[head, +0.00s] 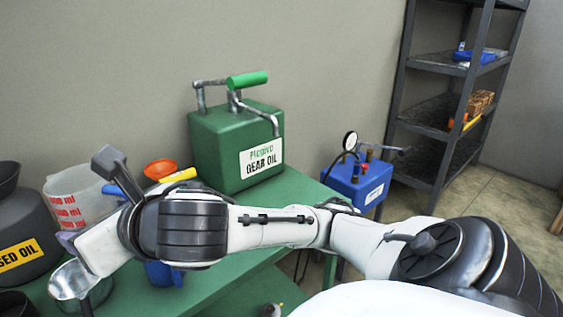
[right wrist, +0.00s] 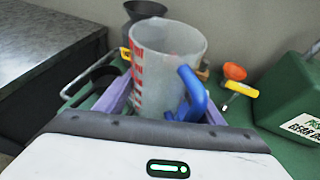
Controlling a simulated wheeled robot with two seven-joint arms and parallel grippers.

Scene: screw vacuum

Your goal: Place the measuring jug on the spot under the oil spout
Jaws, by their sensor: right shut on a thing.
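The measuring jug (head: 75,195) is translucent with red markings and a blue handle, at the far left of the head view. In the right wrist view the jug (right wrist: 168,60) stands upright between the purple fingers of my right gripper (right wrist: 163,108), which is shut on it. In the head view my right gripper (head: 68,240) is partly hidden by its own wrist, as is the jug's lower part. I cannot tell whether the jug touches the table. The oil spout (head: 266,120) is a bent pipe on the green gear oil can (head: 222,150). My left gripper is not in view.
A dark used oil container (head: 20,225) stands left of the jug. An orange funnel (head: 160,168) and a yellow-handled tool (head: 178,175) lie between jug and can. A metal cup (head: 72,282) is in front.

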